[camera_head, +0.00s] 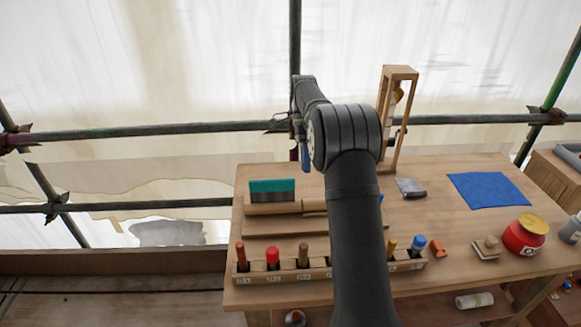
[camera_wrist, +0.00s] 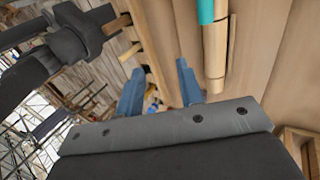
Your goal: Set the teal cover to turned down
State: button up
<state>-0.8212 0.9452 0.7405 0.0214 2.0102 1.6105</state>
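The teal cover (camera_head: 272,186) stands upright at the back left of the bench, a flat teal panel with a grey lower band, behind a pale round wooden bar (camera_head: 272,209). In the wrist view part of a teal piece (camera_wrist: 206,10) shows at the top edge, beside a wooden bar (camera_wrist: 215,50). My gripper (camera_wrist: 160,66) has its two blue fingers apart with nothing held between them. In the head view my gripper (camera_head: 300,155) is above the bench's back edge, right of the teal cover and apart from it, partly hidden by my arm.
A wooden rack (camera_head: 290,271) of coloured sticks lies along the front edge. A tall wooden frame (camera_head: 396,115) stands at the back. A blue cloth (camera_head: 489,190), a red pot (camera_head: 522,238) and a scraper (camera_head: 410,187) are to the right. Scaffold poles (camera_head: 180,131) run behind the bench.

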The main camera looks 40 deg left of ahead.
jog(key=shift+w+d+r, duration=0.2)
jog(key=shift+d+r, duration=0.1)
jog(key=shift+d, duration=0.2)
